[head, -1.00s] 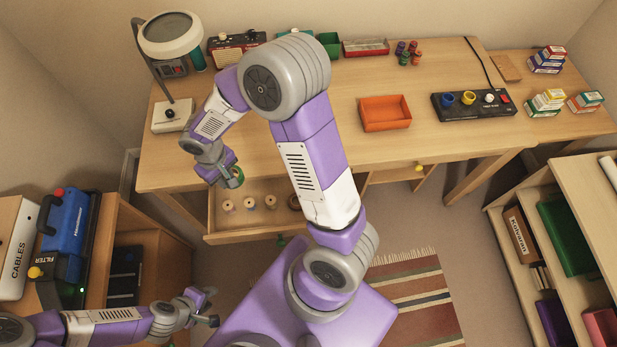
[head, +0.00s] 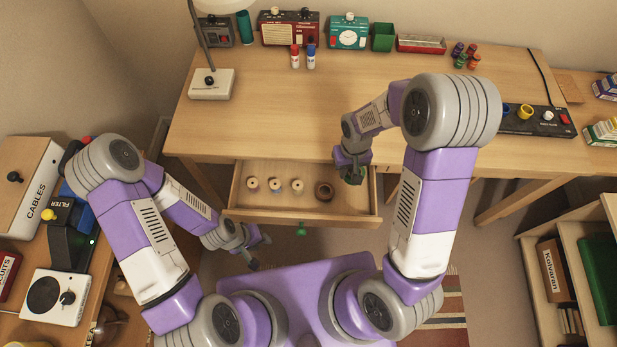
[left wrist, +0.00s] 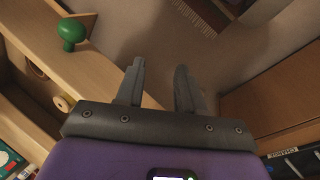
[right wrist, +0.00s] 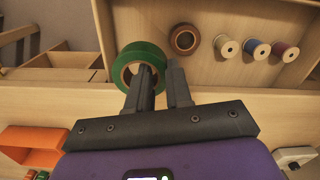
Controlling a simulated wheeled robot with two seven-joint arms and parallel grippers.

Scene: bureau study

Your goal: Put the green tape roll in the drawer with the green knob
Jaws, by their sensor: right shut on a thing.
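The green tape roll (right wrist: 126,78) is held in my right gripper (right wrist: 158,75), with one finger through its hole. In the head view my right gripper (head: 350,174) is at the right end of the open drawer (head: 340,213), above desk-drawer height; the roll is mostly hidden there. The drawer's green knob (head: 302,229) is on its front and also shows in the left wrist view (left wrist: 71,32). Inside are several thread spools (head: 275,185) and a brown tape roll (head: 324,191). My left gripper (head: 260,254) is open and empty, in front of the drawer and apart from the knob.
A side cabinet with boxes stands left, a shelf right. Free room lies in the drawer's front part.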

